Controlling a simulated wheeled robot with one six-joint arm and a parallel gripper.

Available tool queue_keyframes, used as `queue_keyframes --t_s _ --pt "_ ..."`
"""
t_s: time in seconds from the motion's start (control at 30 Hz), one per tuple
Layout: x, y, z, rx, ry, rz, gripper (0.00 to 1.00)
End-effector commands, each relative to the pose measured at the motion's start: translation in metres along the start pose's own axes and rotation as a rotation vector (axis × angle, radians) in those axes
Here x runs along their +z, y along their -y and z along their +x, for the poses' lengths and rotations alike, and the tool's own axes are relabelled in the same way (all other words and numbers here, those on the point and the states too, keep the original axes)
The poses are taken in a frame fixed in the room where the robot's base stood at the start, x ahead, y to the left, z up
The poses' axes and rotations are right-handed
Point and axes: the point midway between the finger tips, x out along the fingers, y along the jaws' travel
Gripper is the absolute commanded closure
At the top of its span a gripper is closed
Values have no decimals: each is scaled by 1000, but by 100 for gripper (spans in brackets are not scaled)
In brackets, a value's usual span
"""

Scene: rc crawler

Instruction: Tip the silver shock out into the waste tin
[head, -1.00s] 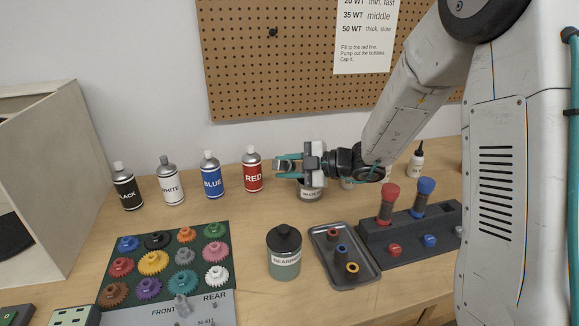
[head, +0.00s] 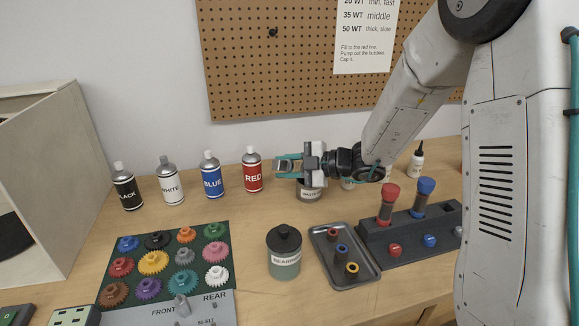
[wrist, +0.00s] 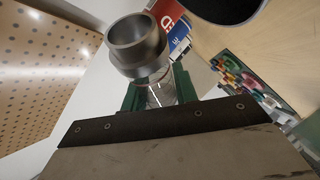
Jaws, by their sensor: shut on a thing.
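My gripper (head: 284,165) is shut on the silver shock (wrist: 140,45), above the back part of the bench. In the wrist view the shock's round grey end sticks out beyond the teal fingers, and its clear body shows between them. In the head view the shock (head: 283,164) is small and mostly covered by the fingers. The waste tin (head: 310,194) stands below and just right of the fingertips, partly behind my gripper. A dark round opening, apparently the tin's (wrist: 228,6), shows at the top of the wrist view. I cannot see any liquid leaving the shock.
The red bottle (head: 252,170) stands left of my gripper, with blue, white and black bottles further left. A grey jar (head: 284,263), a metal tray (head: 331,274) of small parts and a dark stand (head: 405,237) with red- and blue-topped shocks are in front.

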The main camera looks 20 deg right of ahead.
Motion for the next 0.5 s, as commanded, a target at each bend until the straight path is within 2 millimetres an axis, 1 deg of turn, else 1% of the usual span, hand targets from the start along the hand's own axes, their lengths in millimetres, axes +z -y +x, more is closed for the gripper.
queue_keyframes --t_s 0.37,0.43,0.5 --pt "0 0 0 0 0 -1 99" --pt "0 0 0 -10 15 -25 99" --pt "0 2 1 -40 56 -100 99"
